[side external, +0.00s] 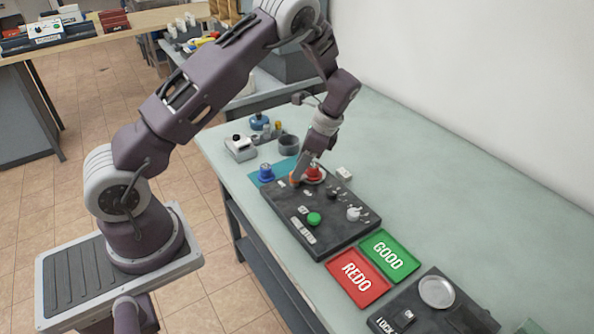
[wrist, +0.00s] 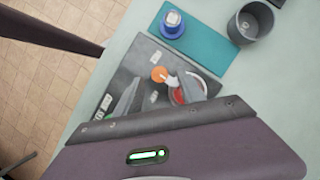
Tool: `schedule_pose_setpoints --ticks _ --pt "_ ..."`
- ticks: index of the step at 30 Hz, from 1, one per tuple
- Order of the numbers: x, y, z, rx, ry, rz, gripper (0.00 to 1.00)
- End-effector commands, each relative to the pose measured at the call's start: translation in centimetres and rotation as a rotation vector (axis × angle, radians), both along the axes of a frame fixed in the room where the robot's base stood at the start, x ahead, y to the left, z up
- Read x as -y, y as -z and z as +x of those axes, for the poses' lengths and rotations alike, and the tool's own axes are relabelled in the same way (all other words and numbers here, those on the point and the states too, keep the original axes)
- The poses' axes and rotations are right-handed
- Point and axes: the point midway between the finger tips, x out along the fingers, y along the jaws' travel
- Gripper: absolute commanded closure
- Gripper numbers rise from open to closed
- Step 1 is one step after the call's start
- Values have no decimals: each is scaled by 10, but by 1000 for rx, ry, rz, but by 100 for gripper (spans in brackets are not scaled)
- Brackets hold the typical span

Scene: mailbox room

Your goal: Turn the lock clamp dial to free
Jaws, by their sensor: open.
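A dark control panel (side external: 285,220) lies on the bench under my gripper (side external: 303,172). An orange round knob (wrist: 158,74) shows by the fingertips in the wrist view, at the panel's far end. A red part (side external: 314,173) with a pale piece is close beside it and partly hidden by a finger. My gripper (wrist: 160,92) is open, pointing down, with nothing seen held; contact with the knob cannot be told. A second dark panel (side external: 462,318), partly lettered "LOCK", is at the lower right with a silver disc (side external: 437,291). Which part is the clamp dial cannot be read.
A green GOOD tray (side external: 401,264) and red REDO tray (side external: 346,268) lie between the panels. A blue-based part (wrist: 172,24) sits on a teal mat (wrist: 207,50), near a grey cup (wrist: 255,22). The bench is clear toward the wall.

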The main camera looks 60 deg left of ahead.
Motion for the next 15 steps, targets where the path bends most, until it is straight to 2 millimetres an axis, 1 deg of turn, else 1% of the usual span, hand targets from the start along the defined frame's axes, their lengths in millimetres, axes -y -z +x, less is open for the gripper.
schedule_pose_setpoints --ticks 1,3,6,13,14,15 --pt "-2 8 -3 -3 -2 0 54" --pt "-5 17 -6 -1 -2 -1 54" --pt "-7 25 -7 1 -1 0 54" --pt "-7 26 -8 2 -2 -1 54" --pt "-7 26 -8 2 -2 -1 55" --pt "-7 26 -8 2 -2 -1 63"
